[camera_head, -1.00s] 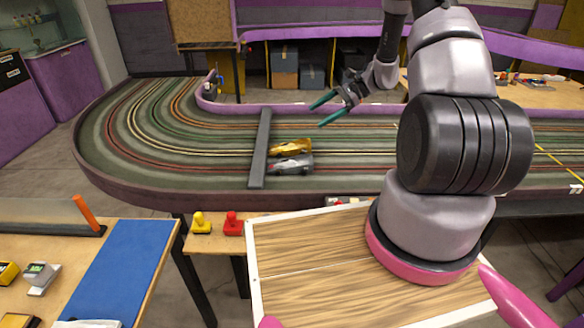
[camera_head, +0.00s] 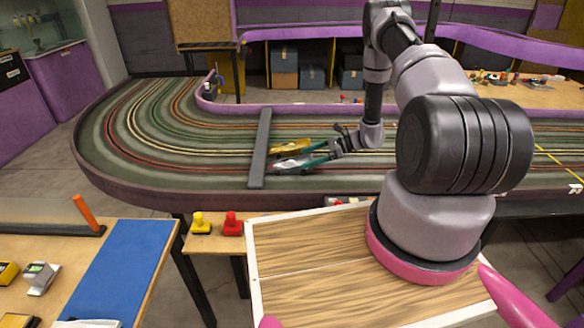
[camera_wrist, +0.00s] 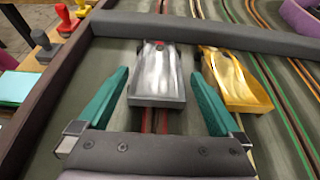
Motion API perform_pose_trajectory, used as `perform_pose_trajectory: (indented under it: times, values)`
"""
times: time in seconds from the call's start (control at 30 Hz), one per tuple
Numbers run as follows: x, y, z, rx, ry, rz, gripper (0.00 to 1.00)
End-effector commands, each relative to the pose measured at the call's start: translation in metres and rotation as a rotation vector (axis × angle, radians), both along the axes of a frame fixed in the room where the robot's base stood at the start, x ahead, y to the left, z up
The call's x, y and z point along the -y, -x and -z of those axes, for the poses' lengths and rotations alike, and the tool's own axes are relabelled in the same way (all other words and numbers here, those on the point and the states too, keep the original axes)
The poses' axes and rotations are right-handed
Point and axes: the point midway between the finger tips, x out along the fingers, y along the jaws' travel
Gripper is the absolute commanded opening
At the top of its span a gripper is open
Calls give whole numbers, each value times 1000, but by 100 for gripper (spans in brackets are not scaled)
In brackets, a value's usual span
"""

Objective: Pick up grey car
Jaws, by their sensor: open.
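The grey car (camera_wrist: 157,76) sits on the slot track, on a dark red lane, with its front end close to the dark grey bar. In the head view the grey car (camera_head: 290,163) is partly hidden by my fingers. My gripper (camera_wrist: 159,88) is open, with one green finger on each side of the grey car's rear part. Small gaps show between the fingers and the car. In the head view my gripper (camera_head: 304,161) reaches in low from the right. A gold car (camera_wrist: 235,79) sits in the lane to the right of the grey one, close to my right finger.
The dark grey bar (camera_head: 260,148) crosses the lanes just past the cars. The track's raised purple edge (camera_head: 330,109) runs along the back. A yellow knob (camera_head: 201,222) and a red knob (camera_head: 233,223) stand in front of the track.

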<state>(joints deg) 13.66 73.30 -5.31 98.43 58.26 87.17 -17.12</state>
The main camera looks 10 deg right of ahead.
Motion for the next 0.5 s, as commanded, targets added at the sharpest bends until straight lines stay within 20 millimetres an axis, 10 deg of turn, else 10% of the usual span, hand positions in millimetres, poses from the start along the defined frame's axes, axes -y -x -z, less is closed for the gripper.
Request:
perform_pose_trajectory:
  times: [0.5]
  values:
    - [-44,-7,16,1,0,-1,100]
